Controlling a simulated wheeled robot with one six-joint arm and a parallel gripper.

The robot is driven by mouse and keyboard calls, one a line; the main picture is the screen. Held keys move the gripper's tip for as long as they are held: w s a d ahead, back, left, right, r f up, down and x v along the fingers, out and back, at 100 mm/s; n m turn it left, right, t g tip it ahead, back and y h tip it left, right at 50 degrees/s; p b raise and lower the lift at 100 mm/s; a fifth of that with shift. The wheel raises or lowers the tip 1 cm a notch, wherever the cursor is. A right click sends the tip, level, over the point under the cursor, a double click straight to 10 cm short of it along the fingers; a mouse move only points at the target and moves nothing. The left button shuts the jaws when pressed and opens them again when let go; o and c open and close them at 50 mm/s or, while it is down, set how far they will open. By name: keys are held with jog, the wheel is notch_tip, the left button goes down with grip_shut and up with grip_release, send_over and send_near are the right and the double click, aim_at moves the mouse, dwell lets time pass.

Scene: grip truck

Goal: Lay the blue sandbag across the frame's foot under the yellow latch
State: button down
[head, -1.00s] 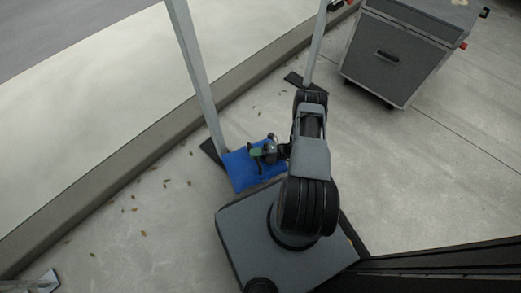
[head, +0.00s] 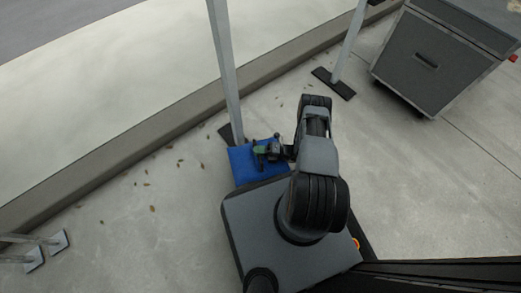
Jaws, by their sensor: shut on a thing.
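The blue sandbag (head: 247,170) is a flat square bag beside the front of my base. My gripper (head: 262,151) is over its upper part and is shut on it; the fingertips are small and partly hidden. A grey post (head: 226,80) stands just beyond the bag, with a dark flat foot (head: 226,133) at its bottom. The bag's far edge meets or overlaps the near part of this foot; I cannot tell whether it rests on it. A second grey post (head: 350,40) has its own bare dark foot (head: 333,84). No yellow latch shows.
A grey wheeled case (head: 425,65) stands at the upper right. A concrete curb (head: 130,145) runs diagonally behind the posts. More posts with light foot plates (head: 58,242) are at the lower left. The pavement between, with a few leaves, is clear.

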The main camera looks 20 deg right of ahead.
jog(key=shift+w+f+b, duration=0.1)
jog(key=shift+f+b, duration=0.85)
jog(key=shift+f, duration=0.6)
jog(key=shift+f, duration=0.6)
jog(key=c, duration=1.1)
grip_release()
jog(key=shift+a+f+b, duration=0.1)
jog(key=shift+b, duration=0.2)
